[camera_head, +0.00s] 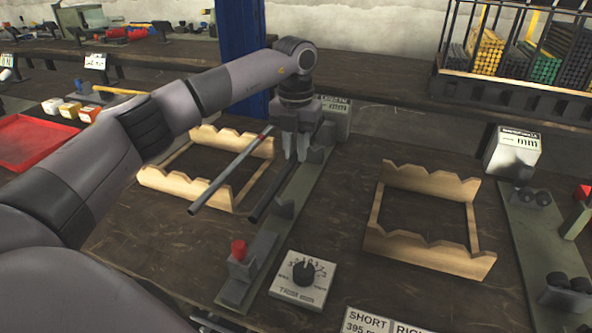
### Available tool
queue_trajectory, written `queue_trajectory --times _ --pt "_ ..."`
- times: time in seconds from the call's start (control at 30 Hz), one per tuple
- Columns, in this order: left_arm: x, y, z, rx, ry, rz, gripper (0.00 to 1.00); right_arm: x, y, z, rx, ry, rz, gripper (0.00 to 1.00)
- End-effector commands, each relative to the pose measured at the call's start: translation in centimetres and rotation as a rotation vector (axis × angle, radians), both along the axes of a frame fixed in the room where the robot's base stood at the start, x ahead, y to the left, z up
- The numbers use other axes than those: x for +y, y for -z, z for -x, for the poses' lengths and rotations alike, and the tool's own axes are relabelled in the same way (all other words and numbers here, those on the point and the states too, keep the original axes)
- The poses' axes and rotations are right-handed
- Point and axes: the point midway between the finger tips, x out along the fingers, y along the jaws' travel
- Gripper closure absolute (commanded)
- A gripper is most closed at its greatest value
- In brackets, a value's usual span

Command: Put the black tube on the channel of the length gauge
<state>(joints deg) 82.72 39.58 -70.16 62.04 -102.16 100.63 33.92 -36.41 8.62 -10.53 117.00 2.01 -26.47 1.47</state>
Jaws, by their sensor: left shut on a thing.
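My left gripper (299,155) is shut on the black tube (272,195), gripping it near its far end. The tube slants toward the lower left, along the left side of the length gauge (262,247). The gauge is a long grey-green base with small blocks, a red knob (238,250) at its near end and a mm display box (336,117) at its far end. The gripper and arm hide part of the gauge's far end. I cannot tell whether the tube touches the channel. My right gripper is not in view.
The right wooden rack (428,250) is empty. A dial box (303,280) stands near the gauge's near end. Another gauge (536,235) is at the right. A red tray (35,142) lies far left.

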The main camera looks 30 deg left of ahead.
Motion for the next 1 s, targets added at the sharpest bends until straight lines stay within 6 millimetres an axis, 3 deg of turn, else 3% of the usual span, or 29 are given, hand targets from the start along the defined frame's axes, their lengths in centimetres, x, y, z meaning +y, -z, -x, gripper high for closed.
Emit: queue_trajectory --times 0.23,0.47,0.83,0.87,0.9,0.93,1.0 --pt "0.0 1.9 0.0 0.000 0.001 0.000 1.00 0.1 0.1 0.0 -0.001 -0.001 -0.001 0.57" --pt "0.0 5.2 0.0 0.001 0.001 0.000 1.00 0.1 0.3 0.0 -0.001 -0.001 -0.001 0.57" --pt "0.0 5.6 0.0 0.000 0.001 0.000 1.00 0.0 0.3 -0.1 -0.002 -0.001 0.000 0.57" --pt "0.0 5.7 0.0 0.000 0.001 0.000 0.74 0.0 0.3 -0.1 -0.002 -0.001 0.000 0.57" --pt "0.0 5.6 0.0 0.000 0.001 0.000 0.61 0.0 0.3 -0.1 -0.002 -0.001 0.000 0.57" --pt "0.0 5.6 0.0 0.000 0.001 -0.001 0.55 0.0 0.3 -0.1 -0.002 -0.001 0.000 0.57" --pt "0.0 5.6 0.0 0.000 0.001 -0.001 0.55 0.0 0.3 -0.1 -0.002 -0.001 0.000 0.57"
